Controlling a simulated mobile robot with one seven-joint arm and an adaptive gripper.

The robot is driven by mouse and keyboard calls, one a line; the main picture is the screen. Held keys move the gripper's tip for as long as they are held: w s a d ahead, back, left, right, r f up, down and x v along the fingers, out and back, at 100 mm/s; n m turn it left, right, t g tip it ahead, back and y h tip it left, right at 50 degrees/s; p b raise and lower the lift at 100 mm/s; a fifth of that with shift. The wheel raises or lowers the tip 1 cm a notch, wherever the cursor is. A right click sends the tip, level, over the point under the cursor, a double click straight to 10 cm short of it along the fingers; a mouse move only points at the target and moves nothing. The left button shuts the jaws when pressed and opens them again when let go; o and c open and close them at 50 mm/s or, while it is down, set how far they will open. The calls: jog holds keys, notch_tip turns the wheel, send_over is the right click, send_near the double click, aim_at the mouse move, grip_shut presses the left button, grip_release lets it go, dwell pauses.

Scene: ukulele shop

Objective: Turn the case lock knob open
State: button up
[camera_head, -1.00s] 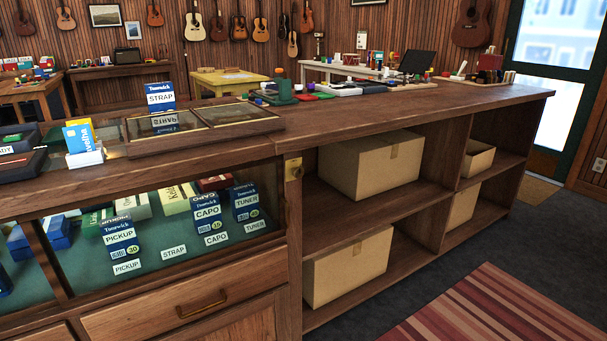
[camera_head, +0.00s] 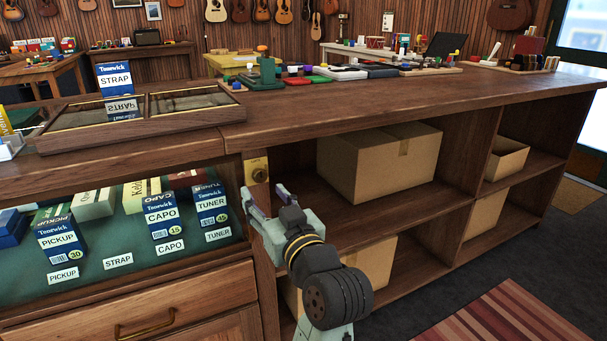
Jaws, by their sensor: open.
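The case lock knob (camera_head: 259,175) is a small brass knob on a brass plate. The plate (camera_head: 256,164) is fixed to the wooden post at the right end of the glass display case (camera_head: 120,222). My gripper (camera_head: 266,202) is open and empty, just below the lock and in front of the post. Its fingers point up and to the left, apart from the knob in this view. How far it is from the post in depth I cannot tell.
The wooden counter (camera_head: 370,112) overhangs the lock. Open shelves to the right hold cardboard boxes (camera_head: 375,165). Inside the case stand several boxes, among them a CAPO box (camera_head: 162,215) and a TUNER box (camera_head: 211,205). A drawer (camera_head: 130,310) sits below the case.

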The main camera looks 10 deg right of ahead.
aim_at(261, 176)
jog(key=shift+h, duration=0.4)
jog(key=w, duration=0.3)
jog(key=w+f, duration=0.1)
jog(key=w, duration=0.3)
jog(key=w+p, duration=0.1)
jog(key=w, duration=0.2)
jog(key=shift+w+a+f, duration=0.15)
jog(key=shift+w+f, duration=0.05)
jog(key=shift+f, duration=0.1)
jog(key=shift+c, duration=0.3)
grip_shut()
